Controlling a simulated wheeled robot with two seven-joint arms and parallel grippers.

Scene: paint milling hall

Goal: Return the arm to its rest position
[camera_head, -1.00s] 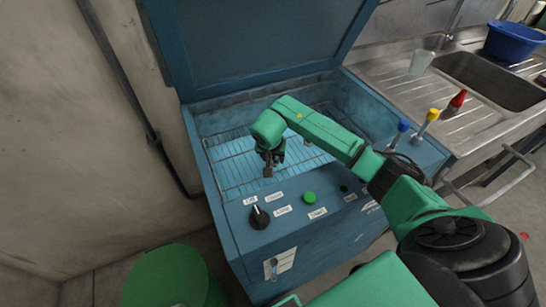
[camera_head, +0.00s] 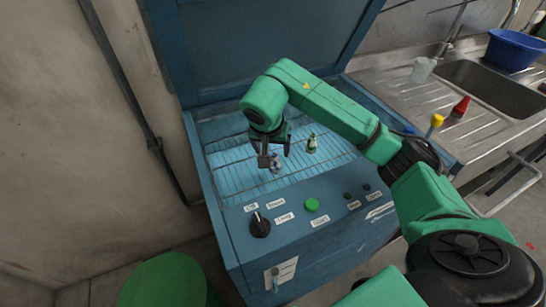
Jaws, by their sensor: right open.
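My right arm reaches in from the right, over a blue machine (camera_head: 222,228) with its lid up. My right gripper (camera_head: 275,160) points down above the wire rack (camera_head: 237,183) inside the lit chamber. It is open. My left gripper is not in view.
The front panel carries a black knob (camera_head: 260,225) and a green button (camera_head: 312,205). The raised lid (camera_head: 255,45) stands behind the arm. At right are a steel sink (camera_head: 490,80), a red-capped bottle (camera_head: 461,106), a yellow-capped one (camera_head: 435,124) and a clear cup (camera_head: 422,70). A green bin (camera_head: 165,285) stands at lower left.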

